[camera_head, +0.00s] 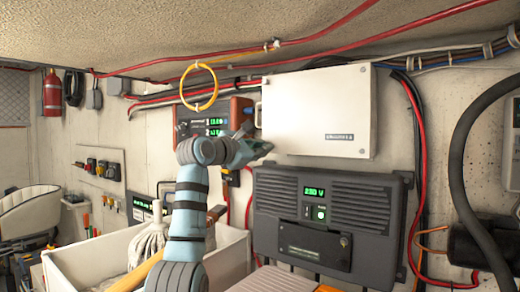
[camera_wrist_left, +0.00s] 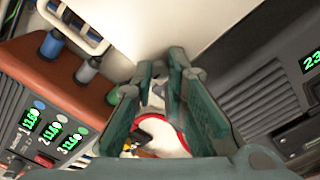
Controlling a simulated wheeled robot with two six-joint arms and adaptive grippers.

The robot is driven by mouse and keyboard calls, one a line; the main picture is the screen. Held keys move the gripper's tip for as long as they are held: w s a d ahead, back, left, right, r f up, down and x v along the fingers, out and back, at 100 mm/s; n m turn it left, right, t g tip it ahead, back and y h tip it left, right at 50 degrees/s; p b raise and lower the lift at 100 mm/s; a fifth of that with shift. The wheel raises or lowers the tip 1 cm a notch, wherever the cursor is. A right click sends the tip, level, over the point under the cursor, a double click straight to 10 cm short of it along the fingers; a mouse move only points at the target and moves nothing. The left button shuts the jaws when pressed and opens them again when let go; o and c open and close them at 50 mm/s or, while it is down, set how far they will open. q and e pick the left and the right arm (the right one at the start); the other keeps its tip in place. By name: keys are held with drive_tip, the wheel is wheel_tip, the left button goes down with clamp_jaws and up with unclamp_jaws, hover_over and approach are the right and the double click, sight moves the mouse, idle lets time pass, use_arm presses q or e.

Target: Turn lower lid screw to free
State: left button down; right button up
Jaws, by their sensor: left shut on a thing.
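The white lidded box (camera_head: 318,110) is on the wall, and its pale lid also shows in the left wrist view (camera_wrist_left: 190,22). My left gripper (camera_head: 264,147) is at the lid's lower left corner, where the lower lid screw sits. In the left wrist view the two green-grey fingers (camera_wrist_left: 164,68) point at the lid edge and are close together. They are shut on the lower lid screw, which the fingers hide almost fully. My right gripper is not in view.
A dark power unit (camera_head: 325,225) is just below the box. A reddish panel with green readouts (camera_head: 205,118) is to the left. A yellow ring (camera_head: 199,88) hangs above my arm. A white bin (camera_head: 75,262) with a mop stands below.

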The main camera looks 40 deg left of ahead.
use_arm(q)
drive_tip(key=c, duration=1.6)
unclamp_jaws()
drive_tip(key=shift+o, duration=0.2)
drive_tip(key=s+d, duration=0.1)
drive_tip(key=s, duration=1)
drive_tip(key=shift+s+d, duration=0.25)
drive_tip(key=shift+s, duration=0.15)
